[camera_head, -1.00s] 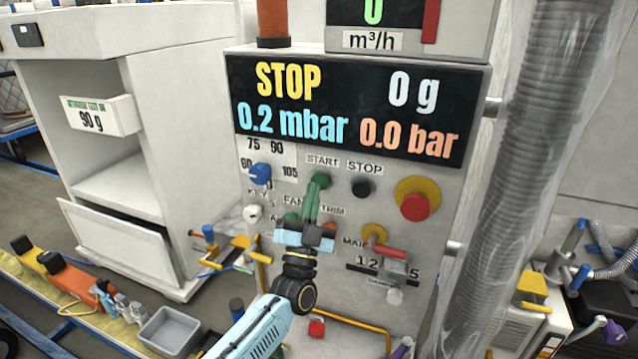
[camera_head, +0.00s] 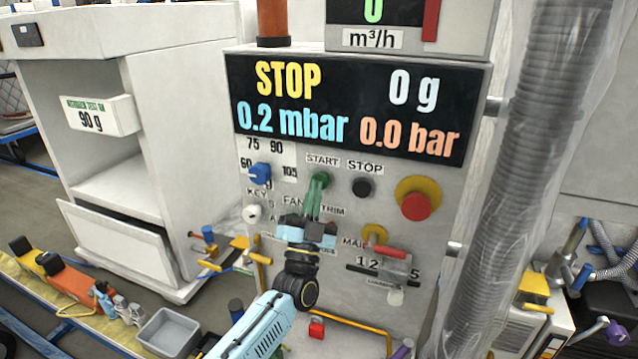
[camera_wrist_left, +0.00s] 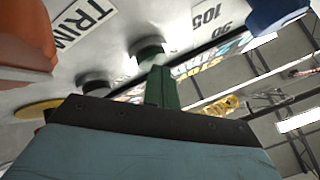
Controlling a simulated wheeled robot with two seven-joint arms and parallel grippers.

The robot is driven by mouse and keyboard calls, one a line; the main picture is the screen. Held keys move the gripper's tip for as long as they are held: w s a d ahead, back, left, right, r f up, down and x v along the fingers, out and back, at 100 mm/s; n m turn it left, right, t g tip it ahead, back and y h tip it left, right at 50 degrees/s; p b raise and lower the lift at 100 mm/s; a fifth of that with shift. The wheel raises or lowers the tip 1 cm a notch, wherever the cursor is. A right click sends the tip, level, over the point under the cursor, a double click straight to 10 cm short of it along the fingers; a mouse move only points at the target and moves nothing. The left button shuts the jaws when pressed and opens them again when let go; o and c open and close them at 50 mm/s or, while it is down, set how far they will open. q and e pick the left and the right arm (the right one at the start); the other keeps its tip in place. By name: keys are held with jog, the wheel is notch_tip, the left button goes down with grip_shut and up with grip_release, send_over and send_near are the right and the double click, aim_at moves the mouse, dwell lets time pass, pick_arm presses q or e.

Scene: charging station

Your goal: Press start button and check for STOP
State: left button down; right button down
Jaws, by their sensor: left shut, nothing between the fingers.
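The grey panel has a dark display (camera_head: 345,110) reading STOP in yellow, 0 g, 0.2 mbar and 0.0 bar. My right gripper is out of view.
A red emergency knob (camera_head: 415,206) on yellow, a blue knob (camera_head: 259,173) and a red-handled lever (camera_head: 390,251) surround the buttons. A ribbed hose (camera_head: 520,150) runs along the right. A white cabinet (camera_head: 185,130) stands left, with a grey bin (camera_head: 168,333) below it.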

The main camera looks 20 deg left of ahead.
pick_arm(q)
jog(key=shift+w, duration=0.2)
dwell(0.5)
jog(key=shift+s+p, duration=0.6)
jog(key=shift+s, duration=0.3)
jog(key=s+p, duration=0.3)
jog(key=s, duration=0.2)
jog(key=shift+d, duration=0.2)
